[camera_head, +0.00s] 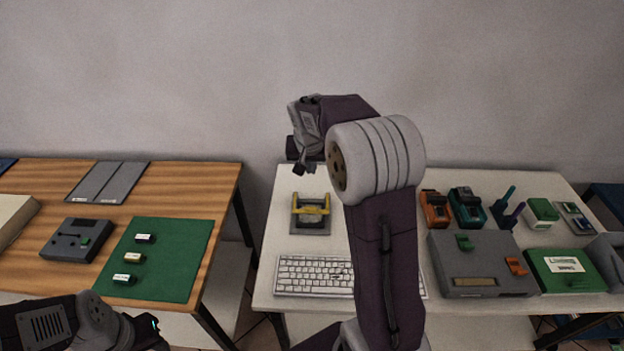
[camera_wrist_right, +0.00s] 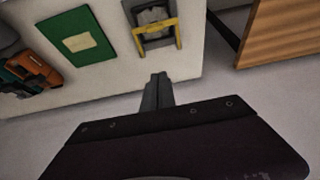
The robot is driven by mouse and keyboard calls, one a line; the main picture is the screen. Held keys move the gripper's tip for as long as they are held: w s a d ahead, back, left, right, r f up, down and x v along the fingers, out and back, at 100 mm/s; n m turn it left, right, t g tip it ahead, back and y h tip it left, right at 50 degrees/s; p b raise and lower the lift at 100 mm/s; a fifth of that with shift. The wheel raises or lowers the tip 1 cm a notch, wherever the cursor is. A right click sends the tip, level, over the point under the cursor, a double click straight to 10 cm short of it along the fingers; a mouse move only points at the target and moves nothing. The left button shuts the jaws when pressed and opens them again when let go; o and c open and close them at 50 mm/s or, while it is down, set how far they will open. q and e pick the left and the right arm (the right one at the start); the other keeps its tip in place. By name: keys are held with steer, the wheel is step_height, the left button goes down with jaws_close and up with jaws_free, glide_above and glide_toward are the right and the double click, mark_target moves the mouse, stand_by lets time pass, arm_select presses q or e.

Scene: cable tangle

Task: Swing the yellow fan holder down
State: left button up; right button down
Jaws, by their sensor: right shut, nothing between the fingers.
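The yellow fan holder (camera_head: 311,211) is a yellow frame on a small grey base (camera_head: 310,231), on the white table behind the keyboard. It also shows in the right wrist view (camera_wrist_right: 160,53), around a grey block. I cannot tell its exact tilt. My right gripper (camera_head: 304,169) is shut and empty, above and behind the holder in the head view. Its fingertips (camera_wrist_right: 158,77) point toward the holder in the right wrist view, apart from it. My left gripper (camera_head: 153,334) is low at the left, partly cut off by the frame edge; its jaws are unclear.
A white keyboard (camera_head: 313,275) lies in front of the holder. Orange (camera_head: 434,209) and teal devices (camera_head: 466,207) and a large grey box (camera_head: 480,262) stand to the right. A wooden table (camera_head: 215,185) with a green mat (camera_head: 180,245) is at left, across a gap.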

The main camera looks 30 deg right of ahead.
steer(key=f, duration=0.3)
steer(key=w+f, duration=0.1)
steer(key=f, duration=0.7)
steer(key=shift+w+d, duration=0.2)
steer(key=shift+d, duration=0.15)
steer(key=shift+s+f, duration=0.1)
steer(key=shift+f, duration=0.3)
arm_select(q)
steer(key=shift+s+a+f, duration=0.2)
steer(key=shift+s+a, duration=0.1)
steer(key=shift+s, duration=0.15)
arm_select(e)
steer(key=shift+f, duration=0.25)
steer(key=shift+a, duration=0.1)
